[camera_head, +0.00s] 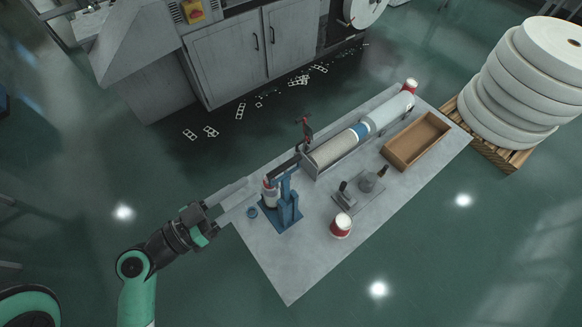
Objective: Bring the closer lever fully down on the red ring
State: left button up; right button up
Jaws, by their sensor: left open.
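The blue closer (289,211) stands upright on its base at the left end of the grey table. Its dark lever (284,169) sticks out at the top, pointing up and to the right in the picture. A white and red cup-like piece (270,196) stands beside the closer's post, partly behind it; I cannot make out a separate red ring there. My left gripper (247,196) is open at the table's left edge, left of the closer, its fingers pointing toward that piece. No contact is clear. My right gripper is not in view.
A long roll trough with a red clamp (306,130) stands behind. A red and white cup (341,226), a small tool plate (366,200) and a brown tray (417,142) lie to the right. The table's front is clear.

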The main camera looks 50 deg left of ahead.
aim_at(287, 163)
pick_arm(q)
jog(key=w+b, duration=0.1)
jog(key=w, duration=0.1)
jog(key=w+b, duration=0.1)
jog(key=w, duration=0.1)
jog(key=w+b, duration=0.1)
jog(key=w, duration=0.1)
jog(key=shift+w+d, duration=0.2)
jog(key=shift+d, duration=0.2)
jog(key=w+p, duration=0.2)
jog(key=w, duration=0.2)
jog(key=shift+w+r, duration=0.15)
jog(key=shift+w, duration=0.05)
jog(key=shift+w+d, duration=0.1)
jog(key=shift+w, duration=0.35)
grip_shut()
dwell(0.3)
